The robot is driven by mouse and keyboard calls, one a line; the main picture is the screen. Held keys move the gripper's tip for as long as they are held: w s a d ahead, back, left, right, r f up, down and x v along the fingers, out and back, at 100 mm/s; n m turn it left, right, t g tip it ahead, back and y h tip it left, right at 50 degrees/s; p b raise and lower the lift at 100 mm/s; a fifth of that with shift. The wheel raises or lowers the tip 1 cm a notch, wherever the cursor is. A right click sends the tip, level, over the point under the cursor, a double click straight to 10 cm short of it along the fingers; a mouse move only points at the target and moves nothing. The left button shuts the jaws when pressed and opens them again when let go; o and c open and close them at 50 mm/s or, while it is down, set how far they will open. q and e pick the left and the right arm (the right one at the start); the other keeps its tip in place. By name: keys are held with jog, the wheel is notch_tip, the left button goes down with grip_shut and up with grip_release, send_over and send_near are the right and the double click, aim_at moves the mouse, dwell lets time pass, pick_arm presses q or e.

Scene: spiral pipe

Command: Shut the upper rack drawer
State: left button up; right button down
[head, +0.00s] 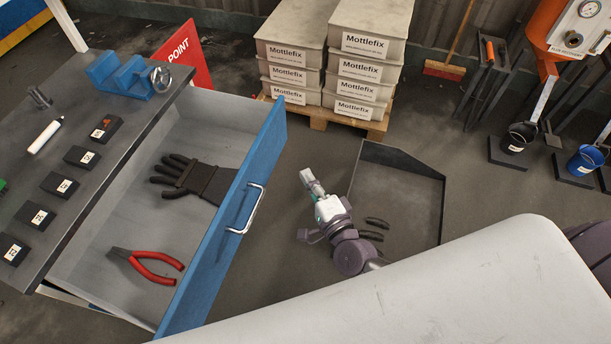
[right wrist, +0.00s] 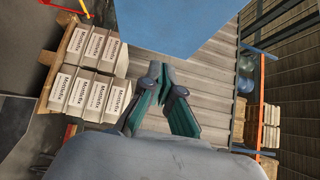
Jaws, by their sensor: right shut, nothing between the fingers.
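The upper rack drawer (head: 212,240) stands pulled out, with a blue front and a silver bar handle (head: 246,209). Inside lie a black glove (head: 205,180) and red-handled pliers (head: 150,266). My right gripper (head: 307,177) is shut and empty, to the right of the drawer front, and looks apart from the handle in the picture. In the right wrist view the shut fingers (right wrist: 160,80) point toward a blue panel (right wrist: 175,25), which looks like the drawer front. The handle does not show there. My left gripper is not in view.
The dark worktop (head: 95,140) above the drawer carries a blue vise (head: 120,75) and several small black blocks. Stacked Mottlefix boxes (head: 362,68) stand on a pallet (head: 330,112) behind. A dark floor tray (head: 412,195) lies near my right arm. Buckets stand at far right.

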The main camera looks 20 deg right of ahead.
send_near(274, 143)
jog(key=w+d, duration=0.2)
jog(key=w, duration=0.2)
jog(key=shift+w+a+b, duration=0.4)
jog(key=shift+w+a, duration=0.4)
jog(key=shift+a, duration=0.2)
jog(key=shift+w+a, duration=0.3)
jog(key=shift+a, duration=0.2)
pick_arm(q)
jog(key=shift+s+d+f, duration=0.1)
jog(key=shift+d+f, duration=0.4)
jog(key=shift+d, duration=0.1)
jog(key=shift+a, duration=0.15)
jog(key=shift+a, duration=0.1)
